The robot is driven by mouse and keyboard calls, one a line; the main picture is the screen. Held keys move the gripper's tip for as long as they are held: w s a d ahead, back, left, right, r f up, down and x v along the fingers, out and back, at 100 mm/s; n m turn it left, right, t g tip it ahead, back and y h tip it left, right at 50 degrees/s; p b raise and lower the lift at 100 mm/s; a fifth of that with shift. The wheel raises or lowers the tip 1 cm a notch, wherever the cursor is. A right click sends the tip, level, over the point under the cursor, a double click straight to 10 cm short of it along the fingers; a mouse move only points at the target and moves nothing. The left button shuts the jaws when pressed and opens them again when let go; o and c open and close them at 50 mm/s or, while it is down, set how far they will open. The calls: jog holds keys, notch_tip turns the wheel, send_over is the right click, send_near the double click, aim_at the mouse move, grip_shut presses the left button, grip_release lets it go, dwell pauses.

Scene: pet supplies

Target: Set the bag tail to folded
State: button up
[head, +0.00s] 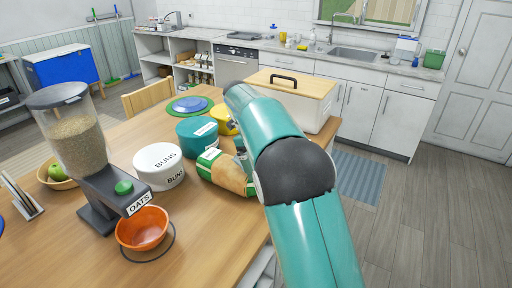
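A brown bag with green and white bands (225,172) lies on its side on the wooden table. It is probably the bread bag. Its right end is beside my teal arm and its tail cannot be made out. My gripper (240,147) is mostly hidden behind my arm. Only a small grey part shows near the upper right side of the bag. Whether its fingers are open or touch the bag cannot be seen.
Left of the bag stand a white BUNS tin (158,167), an oats dispenser (78,145) and an orange bowl (142,229). Behind it are a teal tin (197,139), a yellow container (222,119) and a wood-lidded bread box (299,100). The table front is clear.

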jog(key=v, duration=1.1)
jog(key=shift+r, duration=0.15)
